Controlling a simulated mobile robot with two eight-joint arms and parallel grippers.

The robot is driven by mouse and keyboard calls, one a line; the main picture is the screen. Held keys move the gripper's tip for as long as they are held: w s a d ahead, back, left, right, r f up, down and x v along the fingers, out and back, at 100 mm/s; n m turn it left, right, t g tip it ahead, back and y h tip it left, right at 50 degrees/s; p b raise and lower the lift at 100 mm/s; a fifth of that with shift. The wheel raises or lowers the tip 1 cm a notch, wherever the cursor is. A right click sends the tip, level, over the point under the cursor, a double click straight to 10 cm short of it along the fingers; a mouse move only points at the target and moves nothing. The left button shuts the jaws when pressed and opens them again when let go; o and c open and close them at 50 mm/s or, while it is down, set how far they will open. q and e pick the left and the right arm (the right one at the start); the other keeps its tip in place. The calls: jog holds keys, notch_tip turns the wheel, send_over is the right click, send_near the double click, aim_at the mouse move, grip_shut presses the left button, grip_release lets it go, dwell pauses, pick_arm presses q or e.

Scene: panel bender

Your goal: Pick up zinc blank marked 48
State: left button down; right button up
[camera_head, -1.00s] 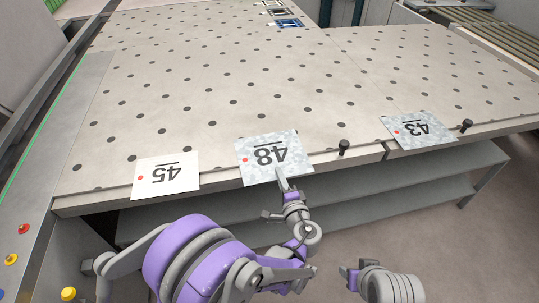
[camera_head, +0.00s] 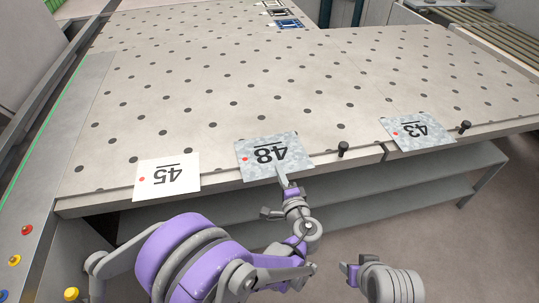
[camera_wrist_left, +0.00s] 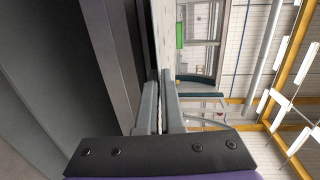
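The zinc blank marked 48 (camera_head: 262,147), a mottled grey sheet with a red dot, lies flat at the table's front edge, its near side jutting over the edge. My left gripper (camera_head: 281,175) is at the near edge of this blank, and one finger overlaps that edge in the head view. In the left wrist view the two fingers (camera_wrist_left: 160,100) are close together with a narrow gap. Whether they clamp the thin sheet cannot be made out. My right gripper (camera_head: 349,272) is low, away from the table, and its fingers are hard to make out.
A white blank marked 45 (camera_head: 166,181) lies to the left, and a mottled blank marked 43 (camera_head: 410,139) lies to the right. Black pegs (camera_head: 343,147) stand along the front edge of the dotted table (camera_head: 220,85). A shelf (camera_head: 400,196) runs below. A button panel (camera_head: 30,215) is at left.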

pick_arm(q)
jog(key=v, duration=0.7)
jog(key=shift+r+b, duration=0.3)
jog(key=shift+r, duration=0.1)
